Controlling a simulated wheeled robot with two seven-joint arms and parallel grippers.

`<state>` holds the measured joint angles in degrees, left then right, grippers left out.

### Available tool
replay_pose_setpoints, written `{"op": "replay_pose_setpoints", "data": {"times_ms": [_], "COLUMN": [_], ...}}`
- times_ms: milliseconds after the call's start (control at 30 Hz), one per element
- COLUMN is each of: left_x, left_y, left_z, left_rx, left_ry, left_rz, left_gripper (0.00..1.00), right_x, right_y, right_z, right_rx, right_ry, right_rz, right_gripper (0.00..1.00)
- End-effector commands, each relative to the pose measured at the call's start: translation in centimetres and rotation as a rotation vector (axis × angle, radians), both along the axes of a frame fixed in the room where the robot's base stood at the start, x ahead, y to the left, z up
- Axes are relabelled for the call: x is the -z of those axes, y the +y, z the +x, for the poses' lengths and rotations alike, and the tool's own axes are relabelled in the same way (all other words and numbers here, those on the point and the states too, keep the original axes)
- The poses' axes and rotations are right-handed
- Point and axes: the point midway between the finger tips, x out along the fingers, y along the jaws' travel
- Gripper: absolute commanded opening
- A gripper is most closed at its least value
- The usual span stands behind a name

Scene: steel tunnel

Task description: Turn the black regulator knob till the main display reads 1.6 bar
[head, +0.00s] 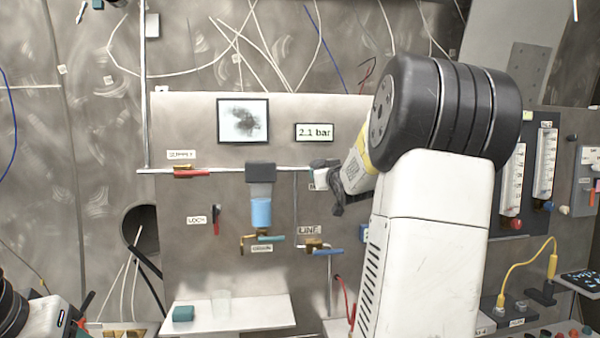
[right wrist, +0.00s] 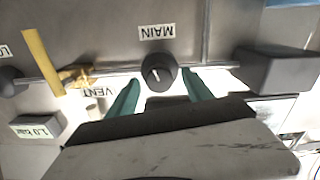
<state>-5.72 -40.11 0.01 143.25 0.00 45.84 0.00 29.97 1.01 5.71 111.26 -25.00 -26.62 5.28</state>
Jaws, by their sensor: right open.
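The black regulator knob (right wrist: 158,72) is in the right wrist view, beside an upside-down MAIN label (right wrist: 157,32). A white mark shows on its face. My right gripper (right wrist: 161,80) is open, its teal fingers on either side of the knob with gaps visible; contact is not apparent. In the head view my right gripper (head: 325,173) is at the panel's pipe, and I cannot make out the knob there. A display (head: 314,132) above it reads 2.1 bar. My left arm shows at the lower left, but I cannot make out its gripper.
Another display (right wrist: 35,128) appears to read 1.0 bar. A grey-topped filter with a blue bowl (head: 261,212) hangs left of the gripper. My right arm hides part of the panel.

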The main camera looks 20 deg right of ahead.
Motion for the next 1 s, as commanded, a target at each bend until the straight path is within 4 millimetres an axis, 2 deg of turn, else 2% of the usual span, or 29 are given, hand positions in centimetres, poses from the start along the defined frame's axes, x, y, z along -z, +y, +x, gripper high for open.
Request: {"op": "replay_pose_setpoints", "data": {"times_ms": [333,600,633,1000], "left_x": [0.0,0.0,0.0,0.0], "left_y": [0.0,0.0,0.0,0.0], "left_z": [0.0,0.0,0.0,0.0], "left_rx": [0.0,0.0,0.0,0.0], "left_ry": [0.0,0.0,0.0,0.0], "left_rz": [0.0,0.0,0.0,0.0], "left_gripper": [0.59,0.59,0.59,0.59], "right_x": [0.03,0.02,0.02,0.01], "right_y": [-0.12,-0.11,-0.1,-0.04], "right_z": [0.49,0.47,0.46,0.47], "right_rx": [0.0,0.0,0.0,-0.001], "right_ry": [0.001,0.001,0.001,0.015], "right_rz": [0.0,0.001,0.001,-0.062], "right_gripper": [0.57,0.04,0.0,0.0]}}
